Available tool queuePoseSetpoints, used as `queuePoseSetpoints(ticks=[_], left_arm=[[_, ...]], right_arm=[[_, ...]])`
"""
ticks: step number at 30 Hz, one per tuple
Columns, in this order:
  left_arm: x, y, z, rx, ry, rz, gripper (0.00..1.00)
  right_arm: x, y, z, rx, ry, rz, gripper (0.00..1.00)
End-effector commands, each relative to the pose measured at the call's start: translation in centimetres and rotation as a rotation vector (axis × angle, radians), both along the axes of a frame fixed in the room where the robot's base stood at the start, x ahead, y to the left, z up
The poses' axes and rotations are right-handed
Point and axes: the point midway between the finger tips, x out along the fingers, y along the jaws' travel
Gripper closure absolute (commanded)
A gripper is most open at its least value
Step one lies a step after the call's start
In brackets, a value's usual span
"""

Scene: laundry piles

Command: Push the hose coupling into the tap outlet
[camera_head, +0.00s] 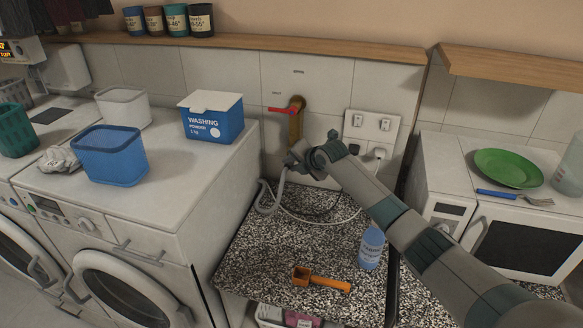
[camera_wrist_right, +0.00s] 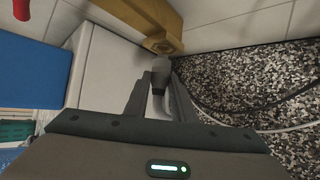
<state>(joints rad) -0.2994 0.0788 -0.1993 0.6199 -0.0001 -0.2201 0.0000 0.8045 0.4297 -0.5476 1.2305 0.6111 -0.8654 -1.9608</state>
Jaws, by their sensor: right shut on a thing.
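The brass tap (camera_head: 295,120) with a red lever (camera_head: 281,109) is on the tiled wall, above the back of the speckled counter. In the right wrist view the tap's brass body (camera_wrist_right: 150,22) and the red lever's end (camera_wrist_right: 21,9) show. My right gripper (camera_head: 296,160) is just below the tap. In the right wrist view its fingers (camera_wrist_right: 158,92) are shut on the grey hose coupling (camera_wrist_right: 158,70). The coupling's end is close under the brass body; I cannot tell whether they touch. The grey hose (camera_head: 267,199) hangs from the gripper in a loop. My left gripper is not in view.
A blue bottle (camera_head: 371,248) and an orange scoop (camera_head: 320,281) stand or lie on the speckled counter (camera_head: 255,262). A washing powder box (camera_head: 212,118) and a blue basket (camera_head: 109,155) are on the machines at left. A wall socket with a plug (camera_head: 378,153) is right of the tap.

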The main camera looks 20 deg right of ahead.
Motion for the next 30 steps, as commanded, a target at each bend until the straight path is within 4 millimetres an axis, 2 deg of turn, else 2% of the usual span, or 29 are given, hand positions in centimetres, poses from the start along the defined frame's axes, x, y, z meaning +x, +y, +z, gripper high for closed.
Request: queuePoseSetpoints(ticks=[30], left_arm=[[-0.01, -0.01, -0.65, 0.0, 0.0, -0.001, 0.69]], right_arm=[[0.6, -0.42, 0.1, 0.0, -0.001, 0.0, 1.0]])
